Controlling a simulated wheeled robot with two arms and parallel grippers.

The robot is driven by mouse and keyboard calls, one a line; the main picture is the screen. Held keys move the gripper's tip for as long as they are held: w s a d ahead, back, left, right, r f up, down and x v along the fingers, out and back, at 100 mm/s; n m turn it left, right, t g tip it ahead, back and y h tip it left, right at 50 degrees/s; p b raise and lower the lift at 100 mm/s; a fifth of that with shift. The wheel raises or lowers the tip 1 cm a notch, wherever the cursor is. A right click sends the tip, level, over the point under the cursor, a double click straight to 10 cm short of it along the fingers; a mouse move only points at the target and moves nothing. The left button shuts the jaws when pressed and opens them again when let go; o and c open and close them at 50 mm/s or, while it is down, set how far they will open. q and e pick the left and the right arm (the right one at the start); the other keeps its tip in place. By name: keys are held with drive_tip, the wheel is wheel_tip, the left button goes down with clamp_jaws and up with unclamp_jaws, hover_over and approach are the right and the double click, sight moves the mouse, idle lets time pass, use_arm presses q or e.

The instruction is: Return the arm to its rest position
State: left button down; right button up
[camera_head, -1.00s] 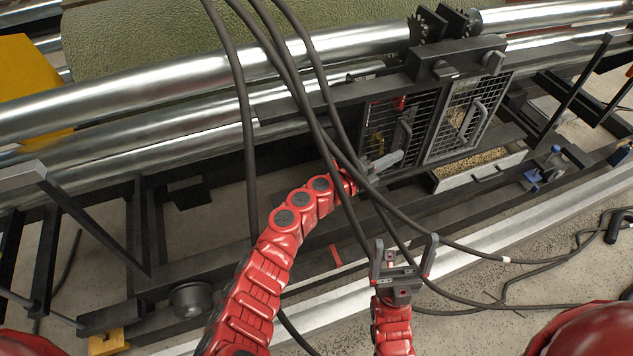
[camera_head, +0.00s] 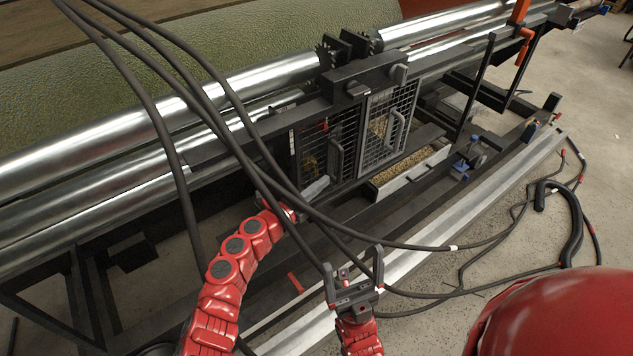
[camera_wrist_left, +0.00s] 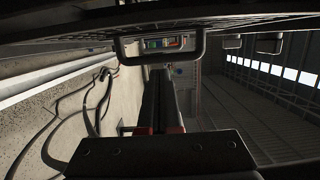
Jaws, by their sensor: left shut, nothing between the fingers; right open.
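My left arm comes in from the left in the head view. Its gripper (camera_head: 316,187) is shut and empty, just below the handle of the left mesh door (camera_head: 337,158). In the left wrist view the shut fingers (camera_wrist_left: 160,85) point away from the camera, and a dark bar handle (camera_wrist_left: 160,60) crosses close to their tips. I cannot tell whether they touch it. My right gripper (camera_head: 355,268) is open and empty, lower down in front of the machine, with its fingers pointing up.
Thick black cables (camera_head: 185,105) hang in front of the machine and across my left arm. A second mesh door (camera_head: 390,125) and a grain-filled tray (camera_head: 405,170) are to the right. Long metal rollers (camera_head: 90,145) run behind. Open concrete floor (camera_head: 590,110) lies at right.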

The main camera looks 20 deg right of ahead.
use_arm(q)
drive_tip(key=v, duration=0.9)
drive_tip(key=shift+a, duration=0.35)
